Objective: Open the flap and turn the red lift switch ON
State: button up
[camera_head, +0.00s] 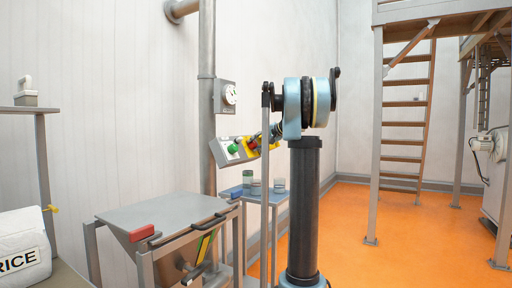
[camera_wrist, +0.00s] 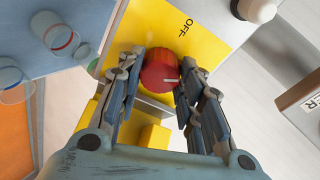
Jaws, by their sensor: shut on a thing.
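The red lift switch (camera_wrist: 158,72) is a round knob on a yellow panel (camera_wrist: 138,22) marked OFF. My gripper (camera_wrist: 160,64) is shut on the knob, with one finger on each side in the wrist view. A short white line shows on the knob, pointing right in that view. In the head view, the control box (camera_head: 222,153) with a green button is on the grey post, and my gripper (camera_head: 259,141) reaches it from the right. A grey hopper (camera_head: 150,213) with a flat top, black handle and red block stands below; I cannot tell which part is the flap.
A gauge box (camera_head: 221,97) hangs on the post (camera_head: 207,60) above the control box. A small table (camera_head: 264,199) with glass jars stands behind the hopper. A white rice bag (camera_head: 20,248) lies at left. Orange floor at right is clear up to the stairs (camera_head: 405,120).

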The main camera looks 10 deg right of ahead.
jog(key=m, duration=0.5)
jog(key=shift+w+m+h, duration=0.1)
jog(key=shift+m+h, duration=0.2)
jog(key=shift+m, duration=0.1)
dwell(0.4)
jog(key=o, duration=1.1)
jog(key=shift+f, duration=0.1)
jog(key=shift+c, duration=0.2)
jog(key=shift+d, duration=0.1)
jog(key=v, duration=1.1)
jog(key=shift+d+r, duration=0.25)
jog(key=shift+r, duration=0.15)
